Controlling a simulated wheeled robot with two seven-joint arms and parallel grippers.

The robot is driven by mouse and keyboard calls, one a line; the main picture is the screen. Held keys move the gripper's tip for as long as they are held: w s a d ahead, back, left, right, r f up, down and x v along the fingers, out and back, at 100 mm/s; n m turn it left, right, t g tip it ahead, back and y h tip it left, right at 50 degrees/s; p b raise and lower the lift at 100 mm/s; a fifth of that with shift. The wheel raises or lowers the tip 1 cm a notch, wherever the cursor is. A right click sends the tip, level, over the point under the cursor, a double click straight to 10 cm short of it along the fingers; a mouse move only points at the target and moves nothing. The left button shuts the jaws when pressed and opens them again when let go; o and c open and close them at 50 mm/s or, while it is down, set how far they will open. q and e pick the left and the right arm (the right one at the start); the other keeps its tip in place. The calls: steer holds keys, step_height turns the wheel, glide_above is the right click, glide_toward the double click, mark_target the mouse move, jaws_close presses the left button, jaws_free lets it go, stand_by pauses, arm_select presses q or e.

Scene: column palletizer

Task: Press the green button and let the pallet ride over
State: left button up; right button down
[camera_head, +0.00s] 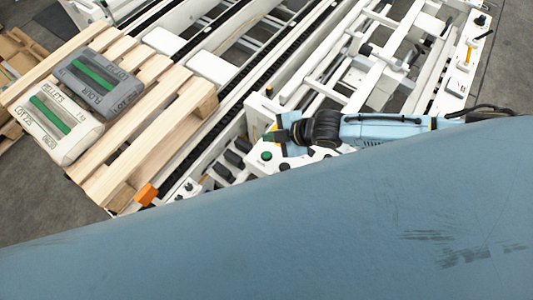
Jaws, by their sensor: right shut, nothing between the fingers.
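A wooden pallet (172,112) lies tilted across the picture on the left, carrying a grey sack (99,81) and a pale sack (56,121), both with green stripes. A white control panel (257,171) sits in the middle, with a round green button (267,156) on it. My right gripper (277,136) reaches in from the right, shut and empty, with its tips over the panel just above the green button in the picture. I cannot tell whether the tips touch anything on the panel. My left gripper is not in view.
White conveyor frames with dark chains (262,72) run diagonally behind the panel. An orange block (146,194) sits by the pallet's near corner. More wooden pallets (14,56) show at the far left. A large blue surface hides the lower part of the view.

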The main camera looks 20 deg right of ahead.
step_height(320, 180, down, 8)
steer(key=b, duration=0.6)
steer(key=shift+r, duration=0.25)
steer(key=shift+f+b, duration=0.35)
steer(key=shift+b, duration=0.1)
stand_by(1.1)
steer(key=shift+f, duration=0.4)
